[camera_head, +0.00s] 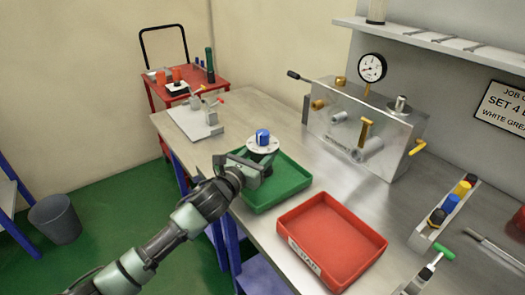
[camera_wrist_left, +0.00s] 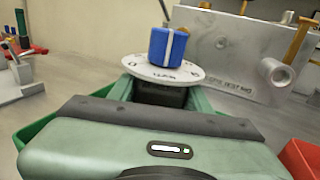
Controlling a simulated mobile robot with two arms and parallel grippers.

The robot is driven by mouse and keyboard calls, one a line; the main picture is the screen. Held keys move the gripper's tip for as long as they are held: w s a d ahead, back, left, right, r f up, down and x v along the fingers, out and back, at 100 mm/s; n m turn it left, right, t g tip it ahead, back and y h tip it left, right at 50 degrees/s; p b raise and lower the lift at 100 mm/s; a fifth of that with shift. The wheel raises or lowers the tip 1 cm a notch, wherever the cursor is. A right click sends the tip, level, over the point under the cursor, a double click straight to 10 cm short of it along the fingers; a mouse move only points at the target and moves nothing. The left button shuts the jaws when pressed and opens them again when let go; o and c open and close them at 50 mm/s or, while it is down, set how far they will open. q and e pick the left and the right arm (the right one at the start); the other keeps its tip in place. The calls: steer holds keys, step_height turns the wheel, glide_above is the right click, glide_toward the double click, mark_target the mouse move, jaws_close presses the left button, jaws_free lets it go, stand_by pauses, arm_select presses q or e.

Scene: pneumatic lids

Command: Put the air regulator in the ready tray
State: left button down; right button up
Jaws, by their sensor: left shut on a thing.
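The air regulator has a blue knob (camera_head: 262,137) on a round pale flange (camera_head: 263,147). In the left wrist view the blue knob (camera_wrist_left: 168,46) stands upright on the lettered flange (camera_wrist_left: 160,69), with a dark body below it. My left gripper (camera_head: 257,170) is shut on the regulator, over the green tray (camera_head: 290,186). The regulator's lower part is largely hidden, so I cannot tell whether it touches the tray floor. The green tray also shows in the left wrist view (camera_wrist_left: 40,128). My right gripper is not in view.
An empty red tray (camera_head: 330,240) with a label stands right of the green tray. A metal test block (camera_head: 355,130) with a gauge (camera_head: 371,68) stands behind. A rack of coloured knobs (camera_head: 447,210) is at the right. A red cart (camera_head: 185,85) is at the back left.

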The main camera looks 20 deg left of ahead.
arm_select(q)
steer(key=c, duration=0.6)
jaws_free()
steer(key=shift+c, duration=0.2)
steer(key=b+v, duration=0.1)
steer(key=v, duration=1)
steer(key=shift+s+a+r, duration=0.1)
steer(key=shift+s+r, duration=0.05)
steer(key=shift+s, duration=0.35)
